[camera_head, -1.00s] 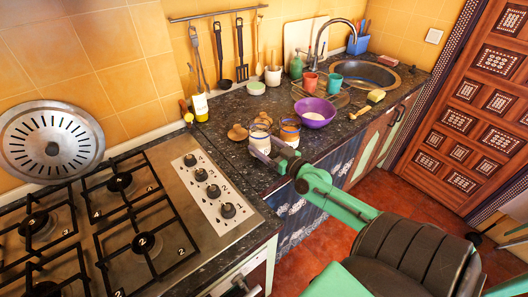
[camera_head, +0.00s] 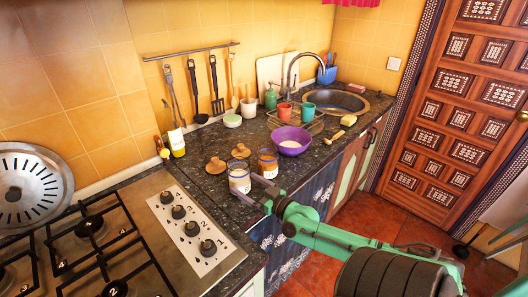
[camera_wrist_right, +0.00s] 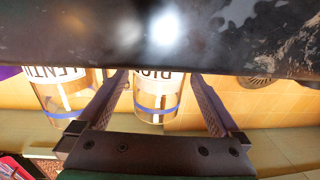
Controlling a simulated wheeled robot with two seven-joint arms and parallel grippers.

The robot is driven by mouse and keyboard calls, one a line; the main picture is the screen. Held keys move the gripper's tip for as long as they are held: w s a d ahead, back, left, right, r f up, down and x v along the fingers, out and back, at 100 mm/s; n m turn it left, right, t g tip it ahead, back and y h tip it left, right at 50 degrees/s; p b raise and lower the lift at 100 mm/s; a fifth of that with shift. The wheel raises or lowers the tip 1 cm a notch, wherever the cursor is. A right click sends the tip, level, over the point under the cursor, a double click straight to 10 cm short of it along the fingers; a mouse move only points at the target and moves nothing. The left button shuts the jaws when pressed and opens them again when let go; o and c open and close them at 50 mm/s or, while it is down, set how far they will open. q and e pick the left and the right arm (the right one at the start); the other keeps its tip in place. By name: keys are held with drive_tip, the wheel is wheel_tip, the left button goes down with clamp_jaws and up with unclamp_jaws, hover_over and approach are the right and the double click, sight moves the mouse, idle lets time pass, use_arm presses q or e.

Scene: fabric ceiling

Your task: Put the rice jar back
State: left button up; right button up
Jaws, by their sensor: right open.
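The rice jar (camera_head: 239,180) is clear glass with pale contents and stands on the dark counter near its front edge. In the right wrist view the rice jar (camera_wrist_right: 158,95), with a blue band and a label, shows between the two fingers. My right gripper (camera_head: 256,190) is open at the front of the jar; it also shows in the wrist view (camera_wrist_right: 160,100). I cannot tell if a finger touches the glass. The lentil jar (camera_head: 268,163), with orange-brown contents, stands just right of it, outside the fingers (camera_wrist_right: 62,95). My left gripper is not in view.
Two wooden lids (camera_head: 215,165) (camera_head: 240,151) lie behind the jars. A purple bowl (camera_head: 290,142) with white contents stands to the right. The hob (camera_head: 170,240) is at left, the sink (camera_head: 335,95) at the back right.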

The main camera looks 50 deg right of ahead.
drive_tip(key=s, duration=1)
drive_tip(key=s+d+f+g+h, duration=0.1)
drive_tip(key=s+d+f+g, duration=0.15)
drive_tip(key=f, duration=0.55)
drive_tip(key=s+d+f+m+g+h, duration=0.15)
drive_tip(key=s+f, duration=0.25)
drive_tip(key=f, duration=0.4)
drive_tip(key=s+d+f+g+h, duration=0.1)
drive_tip(key=s+d+f+g, duration=0.15)
drive_tip(key=f, duration=0.45)
drive_tip(key=s+a+f+g+y, duration=0.1)
drive_tip(key=s+a+f+g, duration=0.3)
drive_tip(key=f, duration=0.5)
drive_tip(key=s+a+f+g, duration=0.2)
drive_tip(key=s+a+f, duration=0.2)
drive_tip(key=s+f, duration=0.35)
drive_tip(key=s+a+f+n+g, duration=0.1)
drive_tip(key=s+a+f+g, duration=0.1)
drive_tip(key=a, duration=0.4)
drive_tip(key=s+a+f+n+g+y, duration=0.1)
drive_tip(key=s+a+f+n+g, duration=0.1)
drive_tip(key=s+a+f, duration=0.3)
drive_tip(key=shift+s+a+f+b, duration=0.3)
drive_tip(key=shift+a+f+b, duration=0.15)
drive_tip(key=shift+f, duration=0.1)
drive_tip(key=shift+y, duration=0.25)
